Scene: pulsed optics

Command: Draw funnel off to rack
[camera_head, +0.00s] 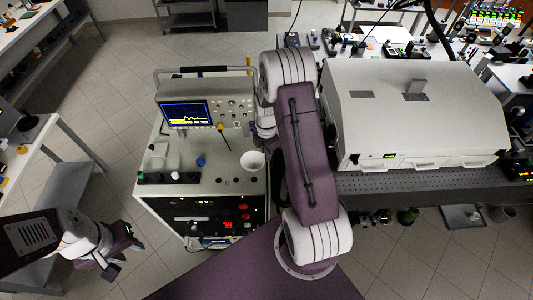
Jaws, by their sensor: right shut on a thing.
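A white funnel (252,162) with a wide round mouth is over the right part of the cart's top. My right gripper (261,142) is at the funnel's upper right edge and shut on it; its fingers are mostly hidden behind my own arm. I cannot tell whether the funnel still touches what is under it. My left gripper (123,257) is open and empty, low at the left, apart from the cart. A rack of several bottles (495,17) stands on the far right bench; I cannot tell if it is the task's rack.
The grey instrument cart (205,188) carries a screen (187,114), a clear flask (158,152), a blue cap (200,161) and several dark-capped items. A large white housing (415,110) stands on the perforated bench (430,180) at right. Floor is clear between cart and left table.

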